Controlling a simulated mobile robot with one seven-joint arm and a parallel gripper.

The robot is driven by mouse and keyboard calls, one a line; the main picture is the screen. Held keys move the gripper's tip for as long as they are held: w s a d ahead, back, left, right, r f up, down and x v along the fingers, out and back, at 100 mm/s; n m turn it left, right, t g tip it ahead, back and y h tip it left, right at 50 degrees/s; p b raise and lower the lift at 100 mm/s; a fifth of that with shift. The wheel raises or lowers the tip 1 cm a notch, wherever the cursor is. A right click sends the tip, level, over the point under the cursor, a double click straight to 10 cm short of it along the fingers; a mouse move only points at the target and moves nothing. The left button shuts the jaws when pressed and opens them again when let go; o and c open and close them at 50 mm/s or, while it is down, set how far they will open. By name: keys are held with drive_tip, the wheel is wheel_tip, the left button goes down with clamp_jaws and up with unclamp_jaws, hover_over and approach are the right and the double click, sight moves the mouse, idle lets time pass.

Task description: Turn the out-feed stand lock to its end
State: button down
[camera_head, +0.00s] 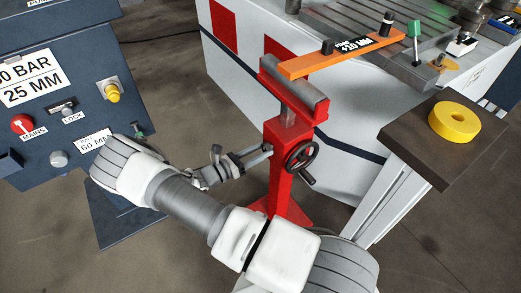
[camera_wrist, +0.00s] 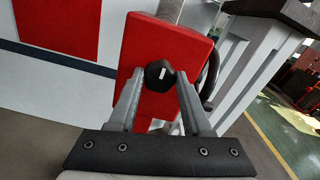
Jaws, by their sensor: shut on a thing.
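The out-feed stand (camera_head: 285,130) is a red post with a grey roller on top, in the middle of the head view. Its red face (camera_wrist: 185,50) fills the centre of the wrist view. The stand lock (camera_wrist: 159,74) is a small black knob on that face, with a short white mark that is nearly upright and leans slightly right. My gripper (camera_wrist: 160,84) is shut on the lock, one finger on each side. In the head view my gripper (camera_head: 266,150) reaches the post from the left, and the lock is hidden there.
A black handwheel (camera_head: 301,156) is on the post's right side. An orange bar (camera_head: 338,58) lies above the roller. A dark table (camera_head: 440,140) with a yellow ring (camera_head: 454,121) stands at right. A blue control panel (camera_head: 60,90) is at left, close to my arm.

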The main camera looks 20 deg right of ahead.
idle(0.5)
drive_tip(key=shift+c, duration=1.7)
unclamp_jaws()
drive_tip(key=s+a+p, duration=0.1)
drive_tip(key=s+a, duration=0.2)
drive_tip(key=a, duration=1.4)
drive_tip(key=shift+s, duration=0.2)
